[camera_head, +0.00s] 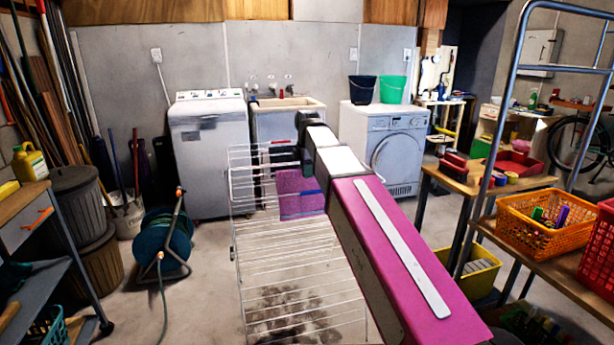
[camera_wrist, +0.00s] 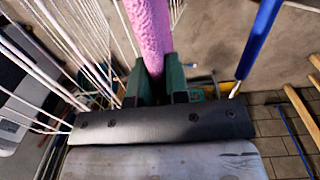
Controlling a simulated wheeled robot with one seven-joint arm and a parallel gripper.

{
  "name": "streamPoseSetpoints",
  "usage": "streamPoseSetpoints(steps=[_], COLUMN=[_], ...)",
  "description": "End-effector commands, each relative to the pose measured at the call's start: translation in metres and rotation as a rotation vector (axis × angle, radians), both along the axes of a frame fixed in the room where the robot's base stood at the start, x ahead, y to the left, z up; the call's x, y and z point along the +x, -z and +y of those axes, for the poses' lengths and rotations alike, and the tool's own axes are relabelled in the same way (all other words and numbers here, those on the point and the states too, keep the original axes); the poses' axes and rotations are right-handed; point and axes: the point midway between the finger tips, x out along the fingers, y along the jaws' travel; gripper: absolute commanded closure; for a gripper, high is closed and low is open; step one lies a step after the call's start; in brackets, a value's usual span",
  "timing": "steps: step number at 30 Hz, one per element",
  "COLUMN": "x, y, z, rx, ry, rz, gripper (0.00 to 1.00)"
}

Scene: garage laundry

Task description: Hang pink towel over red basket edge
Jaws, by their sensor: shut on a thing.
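The pink towel (camera_head: 292,184) hangs at the white wire drying rack (camera_head: 285,245) in the middle of the head view. My gripper (camera_head: 282,157) is at the towel's upper part, at the far end of my outstretched arm. In the wrist view, the dark green fingers (camera_wrist: 160,82) are shut on the pink towel (camera_wrist: 150,35), which runs away between them next to the rack's white wires. Whether the towel still touches the wires is unclear. The red basket (camera_head: 599,245) stands at the right edge of the head view, partly cut off, far from my gripper.
An orange basket (camera_head: 546,224) with small items stands beside the red one on a wooden bench. A blue metal frame (camera_head: 505,110) rises there. A blue bar (camera_wrist: 260,38) is close right of my fingers. A hose reel (camera_head: 163,240) stands left; some floor between is free.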

Motion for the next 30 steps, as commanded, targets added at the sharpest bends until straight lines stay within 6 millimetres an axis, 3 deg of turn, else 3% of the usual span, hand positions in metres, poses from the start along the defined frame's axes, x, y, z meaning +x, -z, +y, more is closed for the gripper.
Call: streamPoseSetpoints(steps=[21,30], x=[0.002,0.001], y=[-0.044,-0.052], z=[0.000,0.000], rx=[0.001,0.001], ry=[0.000,0.000], rz=[-0.003,-0.003], gripper=[1.00,1.00])
